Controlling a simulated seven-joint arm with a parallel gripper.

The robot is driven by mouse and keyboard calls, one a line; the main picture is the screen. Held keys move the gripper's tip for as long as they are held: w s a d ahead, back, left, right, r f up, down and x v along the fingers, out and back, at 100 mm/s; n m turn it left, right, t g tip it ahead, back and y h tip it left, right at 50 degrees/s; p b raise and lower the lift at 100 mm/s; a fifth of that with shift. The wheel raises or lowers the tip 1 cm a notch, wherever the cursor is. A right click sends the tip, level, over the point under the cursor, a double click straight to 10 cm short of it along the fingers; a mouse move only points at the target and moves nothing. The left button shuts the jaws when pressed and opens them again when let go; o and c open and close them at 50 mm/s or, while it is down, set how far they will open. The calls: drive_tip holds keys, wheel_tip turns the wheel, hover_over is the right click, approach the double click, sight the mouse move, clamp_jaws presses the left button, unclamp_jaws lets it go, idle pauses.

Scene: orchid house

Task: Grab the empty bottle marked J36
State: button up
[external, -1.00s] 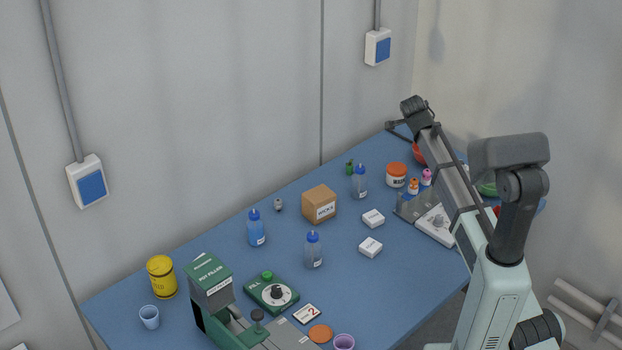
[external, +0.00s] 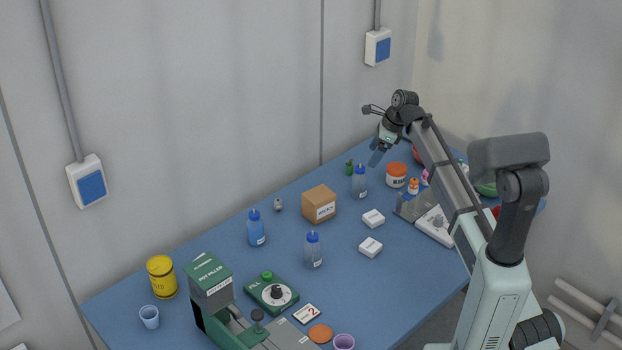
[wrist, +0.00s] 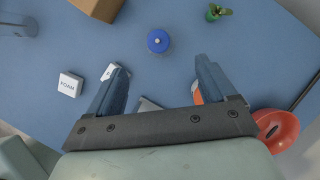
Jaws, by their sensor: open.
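Three blue-capped bottles stand on the blue table. A clear, empty-looking one (external: 359,184) is at the back right, a second clear one (external: 313,252) is near the middle, and one with blue liquid (external: 256,230) is further left. Their labels are too small to read, so I cannot tell which is J36. My gripper (external: 377,156) is open and empty, above and slightly right of the back-right bottle. In the wrist view, a blue-capped bottle (wrist: 158,41) shows from above, beyond the two spread fingers (wrist: 158,82), apart from them.
A cardboard box (external: 319,204) stands left of the back-right bottle, a small green plant (external: 350,167) behind it. An orange-lidded jar (external: 396,175) is to its right. Two small white boxes (external: 373,218) lie in front. A red bowl (wrist: 276,130) shows right in the wrist view.

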sight(359, 178)
drive_tip(key=x, duration=1.2)
drive_tip(key=shift+f, duration=0.15)
drive_tip(key=c, duration=1.1)
